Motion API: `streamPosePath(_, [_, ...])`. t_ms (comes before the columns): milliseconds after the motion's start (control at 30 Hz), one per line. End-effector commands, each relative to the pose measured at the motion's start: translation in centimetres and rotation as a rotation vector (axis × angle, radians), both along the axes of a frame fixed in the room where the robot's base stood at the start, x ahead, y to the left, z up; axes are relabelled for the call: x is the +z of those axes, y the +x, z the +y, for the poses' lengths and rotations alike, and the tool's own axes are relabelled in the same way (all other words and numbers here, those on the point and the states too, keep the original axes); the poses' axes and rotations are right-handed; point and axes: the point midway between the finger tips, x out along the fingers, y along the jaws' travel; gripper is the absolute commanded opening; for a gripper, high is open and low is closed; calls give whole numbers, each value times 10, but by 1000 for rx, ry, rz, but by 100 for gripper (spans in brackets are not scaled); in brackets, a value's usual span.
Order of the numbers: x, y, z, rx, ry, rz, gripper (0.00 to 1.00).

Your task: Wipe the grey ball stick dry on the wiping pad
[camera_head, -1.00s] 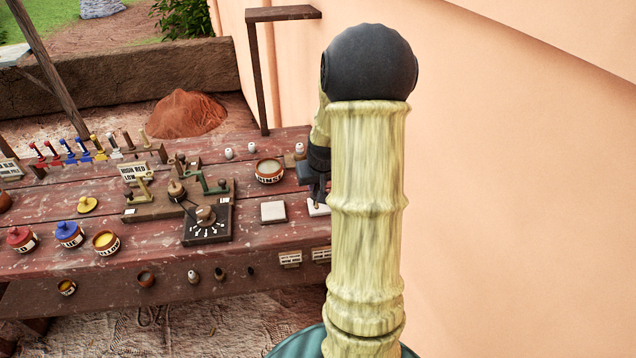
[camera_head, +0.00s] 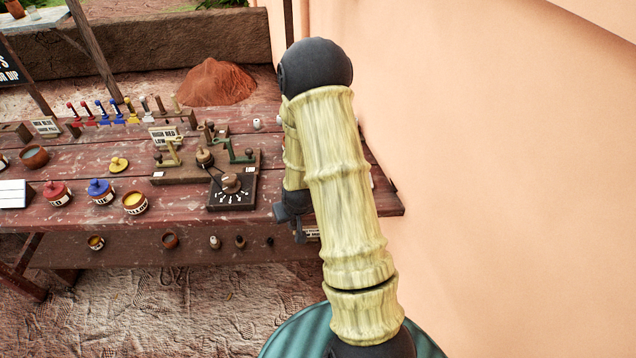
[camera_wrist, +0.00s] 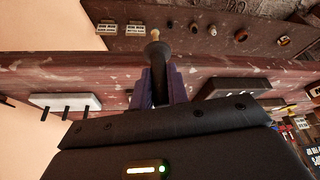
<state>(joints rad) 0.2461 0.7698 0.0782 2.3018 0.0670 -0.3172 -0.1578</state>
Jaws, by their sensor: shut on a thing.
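My gripper (camera_wrist: 160,88) is shut on a dark stick (camera_wrist: 157,62) in the wrist view. The stick points away from the camera and ends in a rounded, greyish-brown flare, with a small pale spot just beyond it. A flat white block (camera_wrist: 65,101), with dark upright pegs or marks in front of it, lies on the bench to the left of the fingers. I cannot tell whether it is the wiping pad. In the head view my arm covers the fingers, the stick and the bench's right part; only dark parts of my wrist show near the front edge.
The red wooden bench (camera_head: 110,225) carries a dial panel (camera_head: 232,196) left of my arm. Pots of red (camera_head: 57,193), blue (camera_head: 100,191) and yellow (camera_head: 134,203) stand further left. A plain wall (camera_head: 480,180) closes off the right side. Pale labels (camera_wrist: 135,29) show on the bench front.

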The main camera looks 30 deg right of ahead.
Motion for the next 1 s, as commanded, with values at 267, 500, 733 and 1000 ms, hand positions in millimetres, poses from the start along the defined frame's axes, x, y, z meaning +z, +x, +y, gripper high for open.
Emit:
streamPosePath(267, [-47, 2, 55, 83, 1, 1, 0])
streamPosePath(500, [-68, 3, 76, 113, 0, -2, 0])
streamPosePath(733, [-67, 4, 73, 108, 1, -3, 0])
streamPosePath(1000, [-67, 3, 74, 110, 0, -3, 0])
